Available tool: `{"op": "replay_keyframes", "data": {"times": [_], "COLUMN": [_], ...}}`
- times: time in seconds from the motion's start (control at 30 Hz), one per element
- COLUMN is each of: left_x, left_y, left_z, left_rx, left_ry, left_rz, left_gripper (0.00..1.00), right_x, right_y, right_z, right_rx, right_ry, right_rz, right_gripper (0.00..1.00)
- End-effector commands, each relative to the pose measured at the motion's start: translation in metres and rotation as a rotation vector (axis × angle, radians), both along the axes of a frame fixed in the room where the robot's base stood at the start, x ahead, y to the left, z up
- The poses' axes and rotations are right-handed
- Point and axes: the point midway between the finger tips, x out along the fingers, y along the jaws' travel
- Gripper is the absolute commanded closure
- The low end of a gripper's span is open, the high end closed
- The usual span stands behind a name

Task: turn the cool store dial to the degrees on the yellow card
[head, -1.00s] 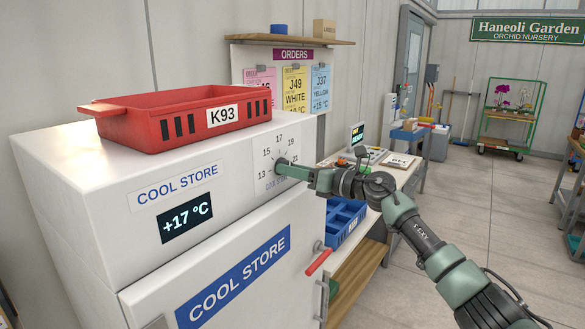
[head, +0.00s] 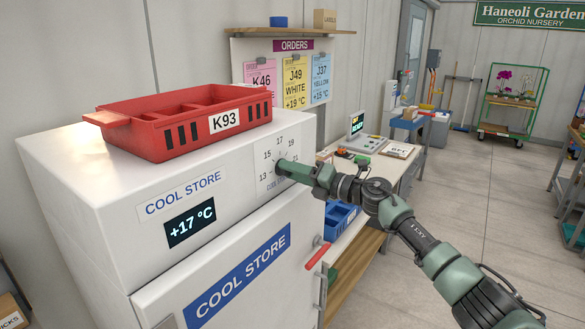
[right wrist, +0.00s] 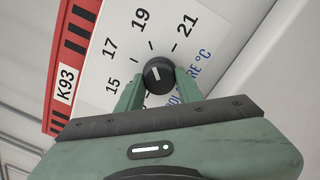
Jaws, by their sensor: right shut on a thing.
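The dial is a black round knob (right wrist: 158,75) on a white scale plate (head: 265,155) on the front of the white cool store (head: 110,235). My right gripper (head: 284,169) is shut on the knob, with one finger on each side, as the right wrist view shows. The knob has a short white mark; I cannot tell exactly which number it points to. The numbers 13 to 21 ring it. The display (head: 190,221) reads +17 °C. The yellow card (head: 295,84) reads J49, WHITE, +19 °C. My left gripper is not in view.
A red crate (head: 155,137) marked K93 stands on top of the cool store. A pink card (head: 261,78) and a blue card (head: 320,77) hang beside the yellow one. A red door handle (head: 317,257) juts out below the dial. The floor at right is mostly clear.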

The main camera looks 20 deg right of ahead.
Motion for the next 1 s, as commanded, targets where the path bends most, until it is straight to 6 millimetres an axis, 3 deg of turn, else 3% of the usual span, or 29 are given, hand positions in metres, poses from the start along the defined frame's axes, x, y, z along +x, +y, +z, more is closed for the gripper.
{"op": "replay_keyframes", "data": {"times": [0.47,0.5,0.57,1.0], "left_x": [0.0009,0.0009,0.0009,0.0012], "left_y": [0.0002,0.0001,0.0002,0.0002], "left_z": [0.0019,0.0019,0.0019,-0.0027], "left_rx": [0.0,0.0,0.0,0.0], "left_ry": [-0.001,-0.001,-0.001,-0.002], "left_rz": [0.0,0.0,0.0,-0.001], "left_gripper": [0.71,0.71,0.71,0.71], "right_x": [0.0005,0.0006,0.0005,-0.0061], "right_y": [-0.0004,-0.0005,-0.0004,-0.0071], "right_z": [0.003,0.003,0.003,-0.0017], "right_rx": [0.019,0.019,0.018,0.013], "right_ry": [0.007,0.007,0.007,0.009], "right_rz": [-0.003,-0.003,-0.003,-0.003], "right_gripper": [1.0,0.61,0.45,0.42]}}
